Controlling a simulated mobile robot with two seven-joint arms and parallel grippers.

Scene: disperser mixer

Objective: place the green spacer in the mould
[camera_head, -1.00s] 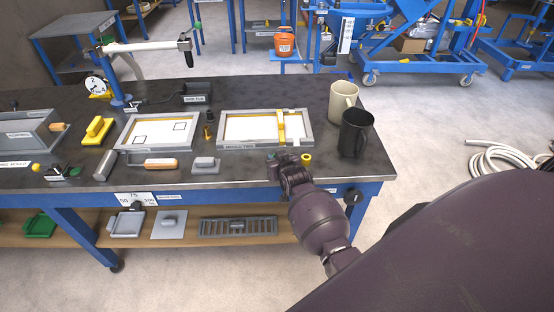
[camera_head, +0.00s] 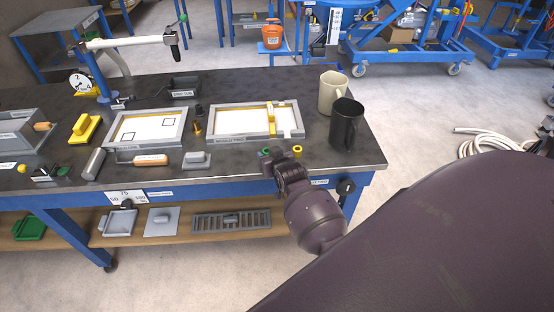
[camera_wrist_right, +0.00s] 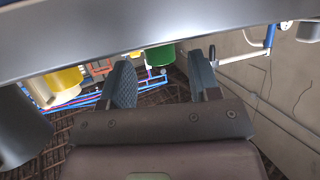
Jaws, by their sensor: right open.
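A small green piece (camera_head: 265,152), which looks like the green spacer, shows at the table's front edge, partly hidden by my right gripper. My right gripper (camera_head: 278,157) is beside it, dark and small in the head view; I cannot tell any contact. In the right wrist view its two fingers (camera_wrist_right: 165,85) stand apart with nothing visibly held. Two grey-framed moulds lie on the table: the right one (camera_head: 228,136) has a yellow bar and a white bar across it, and the left one (camera_head: 113,130) has black square marks. Their labels are too small to read surely. My left gripper is out of view.
A yellow ring-like piece (camera_head: 297,150) lies just right of my right gripper.

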